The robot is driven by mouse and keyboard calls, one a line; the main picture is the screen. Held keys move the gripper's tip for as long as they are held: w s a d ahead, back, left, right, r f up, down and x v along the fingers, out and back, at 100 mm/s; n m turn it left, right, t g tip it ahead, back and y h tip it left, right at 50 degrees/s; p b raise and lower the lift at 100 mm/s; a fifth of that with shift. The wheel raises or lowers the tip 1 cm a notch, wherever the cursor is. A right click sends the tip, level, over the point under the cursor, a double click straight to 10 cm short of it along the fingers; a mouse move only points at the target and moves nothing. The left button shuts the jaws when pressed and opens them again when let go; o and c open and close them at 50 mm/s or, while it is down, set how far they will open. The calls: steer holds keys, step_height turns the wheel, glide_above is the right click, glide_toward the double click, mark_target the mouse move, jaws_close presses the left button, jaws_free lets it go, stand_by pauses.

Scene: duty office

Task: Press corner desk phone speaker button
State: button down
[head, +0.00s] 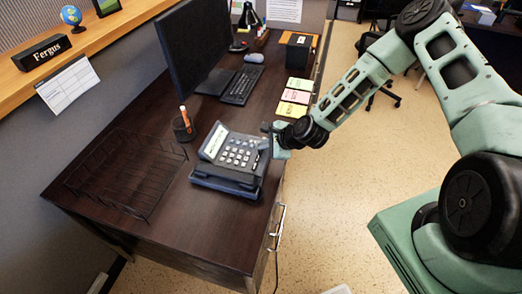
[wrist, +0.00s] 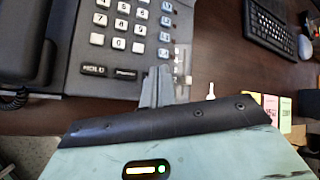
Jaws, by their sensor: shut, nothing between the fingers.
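The desk phone (head: 232,158) sits on the dark desk (head: 160,215), with its handset on its left side and its screen tilted up at the back. In the wrist view the phone's keypad face (wrist: 75,52) fills the upper left. A dark HOLD button (wrist: 93,70) and another wide dark button (wrist: 125,74), its label too small to read surely, lie below the number keys. My gripper (head: 268,128) is at the phone's right edge. In the wrist view its shut, empty fingertips (wrist: 158,74) are just right of the wide button; whether they touch the phone is unclear.
A wire tray (head: 125,172) and a pen cup (head: 184,128) stand left of and behind the phone. Sticky notes (head: 294,96), a keyboard (head: 241,86) and a monitor (head: 192,42) are farther back. The desk's right edge runs close beside my gripper.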

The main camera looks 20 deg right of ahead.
mark_target(264, 152)
steer(key=shift+f, duration=0.3)
steer(key=shift+r, duration=0.1)
stand_by(0.3)
steer(key=shift+r+p, duration=0.45)
steer(key=shift+r, duration=0.3)
steer(key=shift+r+p, duration=1.9)
steer(key=shift+r, duration=0.65)
